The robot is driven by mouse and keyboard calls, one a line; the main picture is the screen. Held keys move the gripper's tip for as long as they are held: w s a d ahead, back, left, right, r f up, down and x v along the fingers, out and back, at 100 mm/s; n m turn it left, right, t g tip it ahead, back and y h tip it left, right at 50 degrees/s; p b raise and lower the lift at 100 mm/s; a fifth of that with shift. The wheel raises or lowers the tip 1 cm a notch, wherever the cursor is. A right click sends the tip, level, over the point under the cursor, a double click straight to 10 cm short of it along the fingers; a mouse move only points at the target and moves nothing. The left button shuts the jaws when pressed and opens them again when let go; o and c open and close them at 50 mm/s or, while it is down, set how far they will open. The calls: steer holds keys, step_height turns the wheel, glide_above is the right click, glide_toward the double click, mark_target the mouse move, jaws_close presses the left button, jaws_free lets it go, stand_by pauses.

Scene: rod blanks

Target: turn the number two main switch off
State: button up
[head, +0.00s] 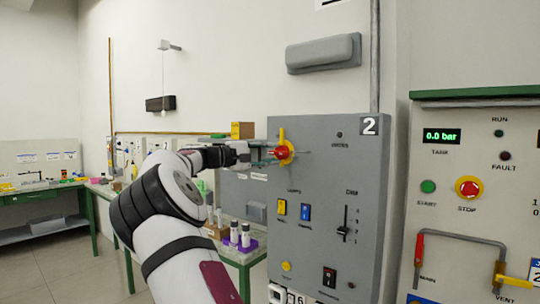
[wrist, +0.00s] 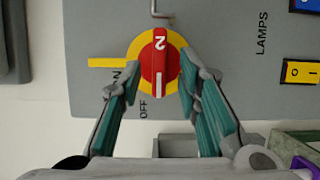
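The number two main switch (head: 283,153) is a red knob on a yellow disc, high on the grey panel marked 2. In the wrist view the red handle (wrist: 160,62) carries a "2" and a white line at its lower end. It stands upright in that picture, its line pointing down near the OFF label (wrist: 143,108). The ON label (wrist: 117,76) is partly hidden by a finger, below a yellow tab (wrist: 108,62). My gripper (wrist: 158,70) is open, its teal-padded fingers on either side of the handle, with gaps visible. It also shows in the head view (head: 268,155).
A bent metal rod (wrist: 161,12) sits beside the disc. A pressure panel (head: 450,230) stands right; a bench with bottles (head: 240,235) is left.

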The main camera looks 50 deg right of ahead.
steer(key=v, duration=1.2)
steer(key=s+a+f+t+y, duration=0.2)
steer(key=s+f+t+y, duration=0.2)
steer(key=s+f+y, duration=0.65)
steer(key=s+a+f+n+t+y, duration=0.1)
steer(key=s+a+f+t+y, duration=0.1)
steer(key=s+a, duration=0.5)
steer(key=s+a+f+n+t+y, duration=0.1)
steer(key=s+a+f, duration=0.4)
steer(key=a, duration=0.9)
steer(key=s+a+f+n+t+y, duration=0.1)
steer(key=s+a+f+t+y, duration=0.2)
steer(key=s+a, duration=0.7)
steer(key=shift+s+a+f+y, duration=0.3)
steer(key=shift+s+f+y, duration=0.05)
steer(key=shift+s, duration=0.3)
